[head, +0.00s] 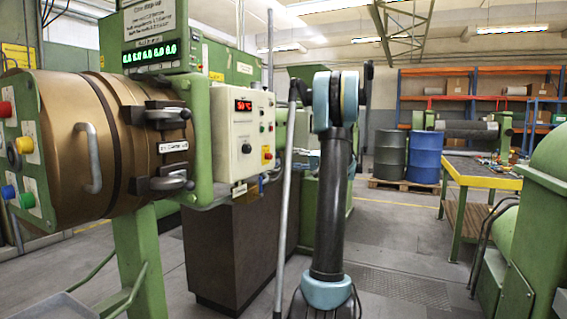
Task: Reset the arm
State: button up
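My arm stands in the middle of the head view, its dark tube rising from a light blue joint low down to a larger light blue joint at the top. Dark parts show on both sides of that top joint. I cannot tell whether they belong to my gripper, and its fingertips are not clearly visible. No object is seen held.
A green extruder with a brown barrel (72,140) and a cream control box (243,135) stands close on the left. A grey pole (287,200) rises beside my arm. Drums (425,157), a yellow-edged table (483,181) and green machinery (540,220) are right. Floor between is clear.

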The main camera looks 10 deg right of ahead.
jog(key=shift+s+d, duration=0.35)
jog(key=shift+d, duration=0.1)
jog(key=s+a+f+n+g+h, duration=0.1)
jog(key=s+a+f+g+h, duration=0.1)
jog(key=s+a+f, duration=0.45)
jog(key=s+a+f+g+h, duration=0.15)
jog(key=s+a, duration=0.25)
jog(key=s, duration=0.6)
jog(key=s+a+f+n+g+h, duration=0.1)
jog(key=s+a+f+g+h, duration=0.3)
jog(key=s, duration=0.5)
jog(key=s+d+f+h, duration=0.3)
jog(key=s+f, duration=0.6)
jog(key=s, duration=0.3)
jog(key=s+d+f+n+h, duration=0.1)
jog(key=s+d+f+h, duration=0.2)
jog(key=s+f, duration=0.5)
jog(key=s+g+h, duration=0.1)
jog(key=s, duration=0.3)
jog(key=shift+s+f+n, duration=0.15)
jog(key=shift+f+n, duration=0.15)
jog(key=shift+f, duration=0.1)
